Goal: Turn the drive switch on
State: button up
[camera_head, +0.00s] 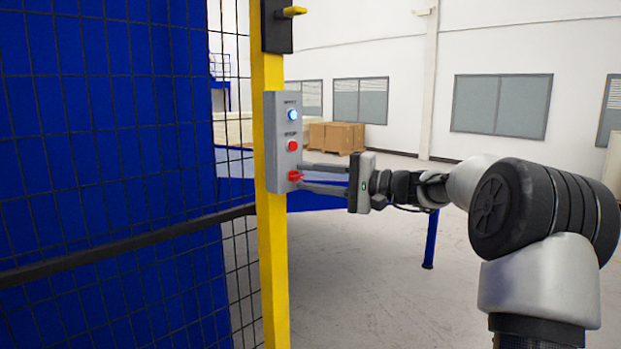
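A grey control box (275,142) is fixed to a yellow post. On its face, from top to bottom, are a lit blue-white button (293,115), a red button (293,146) and a red switch knob (294,176). My gripper (301,176) reaches in from the right, with its two long fingers apart and their tips near the lowest red knob, one finger above it and one below. I cannot tell whether the fingers touch the knob. The labels on the box are too small to read.
The yellow post (271,270) carries a black wire mesh fence (120,200) on the left, with blue panels behind it. A black latch piece with a yellow handle (293,11) sits above the box. Cardboard boxes (336,137) stand far behind. Open floor (390,290) lies to the right.

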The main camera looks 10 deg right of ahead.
jog(key=shift+s+d, duration=0.1)
jog(key=p+v, duration=0.1)
jog(key=v, duration=1.6)
jog(key=shift+p, duration=0.3)
